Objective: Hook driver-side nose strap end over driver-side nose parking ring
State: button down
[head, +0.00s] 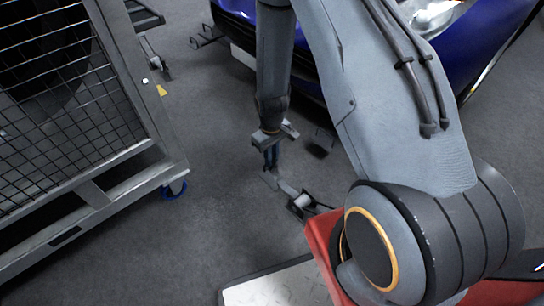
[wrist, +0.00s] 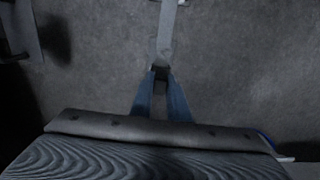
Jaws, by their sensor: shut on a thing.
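My gripper (head: 270,158) hangs low over the grey floor in front of the blue car. In the wrist view its two blue fingers (wrist: 160,88) are shut on a dark strap end (wrist: 160,76). A flat grey strap (wrist: 167,35) runs from that end to the top of the wrist view. In the head view the strap (head: 270,179) leads down right to a grey metal floor fitting (head: 300,203). A small dark fitting (head: 325,137) shows below the car's nose, partly behind my arm. I cannot tell whether it is the driver-side parking ring.
The blue car (head: 470,45) stands at the top right, with another dark fitting (head: 207,36) at its nose. A wheeled mesh cage (head: 75,110) fills the left. Another floor fitting (head: 155,58) lies beyond it. The floor (head: 215,200) between cage and gripper is clear.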

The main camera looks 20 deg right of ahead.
jog(key=shift+f, duration=0.6)
jog(key=shift+f, duration=0.35)
jog(key=shift+f+b, duration=0.4)
jog(key=shift+f, duration=0.05)
jog(key=c, duration=1.6)
grip_release()
jog(key=shift+r, duration=0.1)
notch_tip(320, 180, up, 8)
jog(key=p, duration=0.4)
jog(key=shift+f, duration=0.25)
